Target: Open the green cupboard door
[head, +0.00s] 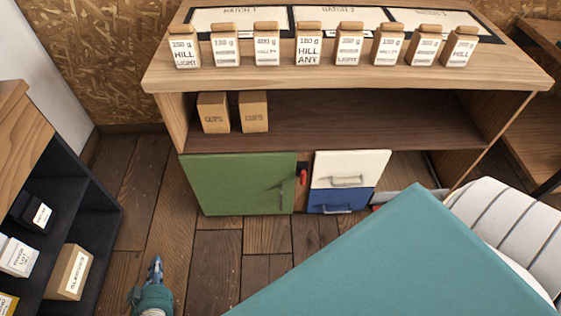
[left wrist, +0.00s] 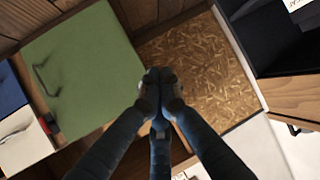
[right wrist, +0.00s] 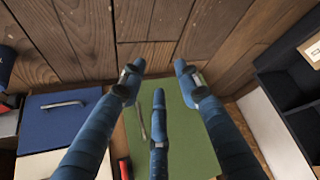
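The green cupboard door (head: 235,183) is at the lower left of the wooden unit and looks closed. Its dark bar handle (head: 282,196) is near its right edge. The door also shows in the left wrist view (left wrist: 85,75), with the handle (left wrist: 42,78) at its left, and in the right wrist view (right wrist: 178,135). My left gripper (head: 155,262) is over the floor in front and left of the door, apart from the handle; its fingertips (left wrist: 159,76) are together and empty. My right gripper (right wrist: 159,67) is spread and empty, and is hidden in the head view.
A small red part (head: 303,177) sits just right of the door. Beyond it are a white drawer (head: 350,163) and a blue drawer (head: 325,200). Several labelled bags stand on top, and two boxes on the shelf. A dark shelf unit (head: 92,225) stands at left.

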